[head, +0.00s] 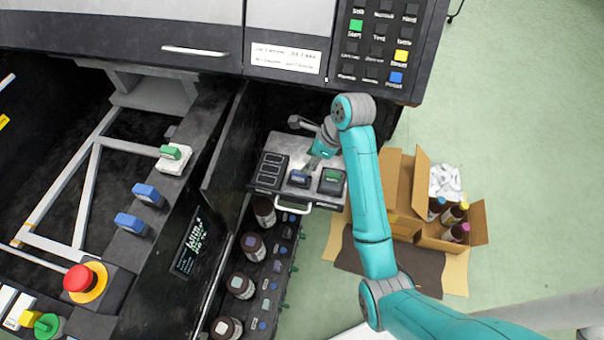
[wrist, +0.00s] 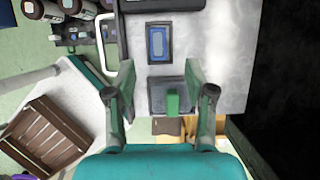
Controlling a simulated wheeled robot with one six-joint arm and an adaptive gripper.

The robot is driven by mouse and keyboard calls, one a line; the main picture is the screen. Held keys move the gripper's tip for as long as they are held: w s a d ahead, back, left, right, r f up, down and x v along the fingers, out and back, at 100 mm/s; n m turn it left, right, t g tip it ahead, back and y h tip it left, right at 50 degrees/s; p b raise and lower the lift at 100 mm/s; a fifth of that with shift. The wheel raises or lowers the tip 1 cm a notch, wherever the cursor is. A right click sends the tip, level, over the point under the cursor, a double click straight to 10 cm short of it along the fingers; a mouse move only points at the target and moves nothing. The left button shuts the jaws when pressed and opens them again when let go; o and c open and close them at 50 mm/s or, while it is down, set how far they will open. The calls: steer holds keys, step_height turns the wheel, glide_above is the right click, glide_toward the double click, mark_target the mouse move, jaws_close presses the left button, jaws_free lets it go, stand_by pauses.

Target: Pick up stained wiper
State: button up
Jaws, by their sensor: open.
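A green upright piece on a dark square base (wrist: 172,102) may be the wiper; I cannot make out stains on it. In the wrist view it lies between the fingers of my gripper (wrist: 160,75), which is open and empty. In the head view the green-topped block (head: 332,181) sits at the right of a grey tray (head: 284,142). My gripper (head: 309,167) is above the tray, close to the blue-topped block (head: 299,178). That blue block shows ahead of the fingers in the wrist view (wrist: 159,44). Contact cannot be told.
The tray has a white front handle (head: 293,206) and a dark slotted panel (head: 269,169) at left. Dark bottles (head: 253,246) stand in a rack below. A cardboard box (head: 432,233) at right holds bottles and crumpled white material (head: 445,181). Black cabinet walls enclose the tray's left side.

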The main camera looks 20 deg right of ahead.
mark_target(299, 172)
steer(key=x, duration=0.9)
steer(key=shift+s, duration=0.15)
jaws_close()
